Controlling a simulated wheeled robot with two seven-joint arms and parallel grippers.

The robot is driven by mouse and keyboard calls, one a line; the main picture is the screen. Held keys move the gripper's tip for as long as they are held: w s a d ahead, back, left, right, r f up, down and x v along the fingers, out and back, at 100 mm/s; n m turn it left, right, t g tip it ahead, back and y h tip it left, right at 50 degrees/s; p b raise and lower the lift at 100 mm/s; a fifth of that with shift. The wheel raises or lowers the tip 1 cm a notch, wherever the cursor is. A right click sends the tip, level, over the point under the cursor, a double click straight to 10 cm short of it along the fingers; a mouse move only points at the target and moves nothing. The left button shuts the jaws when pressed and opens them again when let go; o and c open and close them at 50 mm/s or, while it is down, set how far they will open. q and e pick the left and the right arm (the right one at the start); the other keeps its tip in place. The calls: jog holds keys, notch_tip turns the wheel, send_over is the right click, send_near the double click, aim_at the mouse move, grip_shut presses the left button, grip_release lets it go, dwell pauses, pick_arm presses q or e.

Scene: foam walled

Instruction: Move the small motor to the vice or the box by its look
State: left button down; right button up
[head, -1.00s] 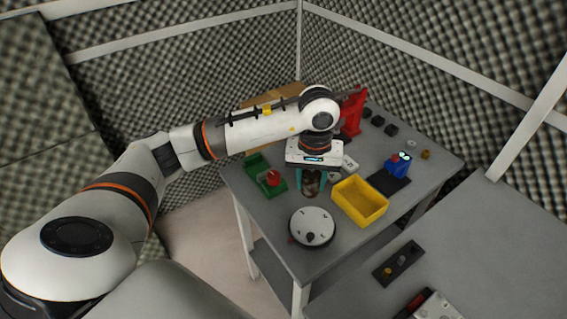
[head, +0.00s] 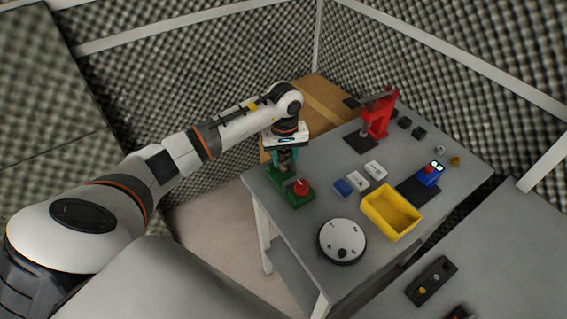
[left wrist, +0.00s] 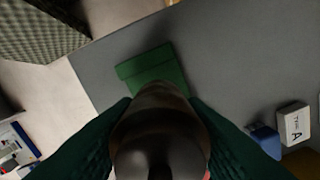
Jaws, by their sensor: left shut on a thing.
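My left gripper (head: 283,160) is shut on the small motor, a dark, rounded body that fills the lower middle of the left wrist view (left wrist: 160,130). In the head view the motor is mostly hidden between the teal fingers. The green vice (head: 297,198) with its red knob stands at the table's left edge. The gripper is over the vice's far end; I cannot tell whether the motor touches it. Part of the green vice also shows beyond the motor in the left wrist view (left wrist: 152,72). The yellow box (head: 373,209) stands open to the right. My right gripper is out of view.
A white round dial (head: 342,238) stands at the table's front. White labelled blocks (head: 375,168) and a blue block (head: 343,187) lie mid-table. A red press (head: 378,115) and a blue device (head: 430,174) stand farther back and right. A brown carton (head: 325,100) is behind the table.

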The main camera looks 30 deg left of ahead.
aim_at(284, 167)
pick_arm(q)
notch_tip(284, 167, down, 3)
jog(key=shift+p, duration=0.4)
jog(key=shift+f, duration=0.65)
jog(key=c, duration=0.9)
grip_release()
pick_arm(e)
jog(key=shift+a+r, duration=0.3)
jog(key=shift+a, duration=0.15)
